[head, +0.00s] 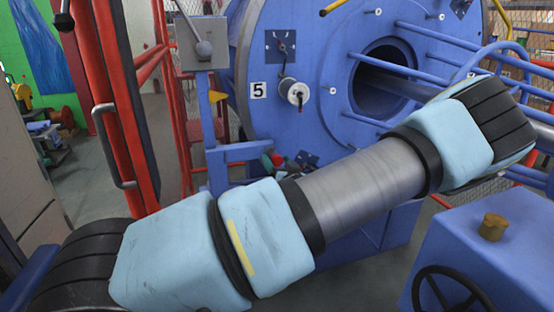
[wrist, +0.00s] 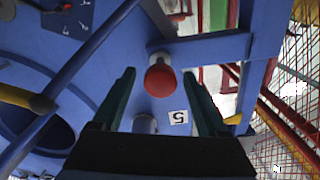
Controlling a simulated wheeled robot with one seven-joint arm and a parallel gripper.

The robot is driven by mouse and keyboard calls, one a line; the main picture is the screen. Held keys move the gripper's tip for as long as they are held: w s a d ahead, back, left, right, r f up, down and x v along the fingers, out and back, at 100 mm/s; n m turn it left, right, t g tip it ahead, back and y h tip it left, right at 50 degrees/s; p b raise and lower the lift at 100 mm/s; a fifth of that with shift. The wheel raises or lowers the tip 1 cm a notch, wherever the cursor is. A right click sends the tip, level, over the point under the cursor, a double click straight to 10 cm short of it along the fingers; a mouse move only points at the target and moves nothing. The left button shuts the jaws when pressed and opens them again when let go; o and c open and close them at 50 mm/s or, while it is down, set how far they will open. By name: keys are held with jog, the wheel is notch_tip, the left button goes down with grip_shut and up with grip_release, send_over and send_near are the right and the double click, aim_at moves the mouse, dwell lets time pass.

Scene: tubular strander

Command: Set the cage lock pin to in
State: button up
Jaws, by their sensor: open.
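A round red knob (wrist: 160,80), which looks like the end of the cage lock pin, faces the wrist camera beside a blue bracket (wrist: 205,48). I cannot tell from its end how far the pin is in. My gripper (wrist: 159,73) is open, with its two dark green fingers apart on either side of the knob in the picture. I see no contact, and the depth between fingers and knob is unclear. In the head view a small red part (head: 267,161) shows by the blue bracket (head: 240,152), partly hidden behind my arm.
A grey lever box (head: 203,45) tops a blue post. Red guard frames are at left. A blue housing with a handwheel (head: 450,290) is at lower right.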

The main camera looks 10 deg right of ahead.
jog(key=shift+w, duration=0.25)
grip_shut()
dwell(0.5)
dwell(0.9)
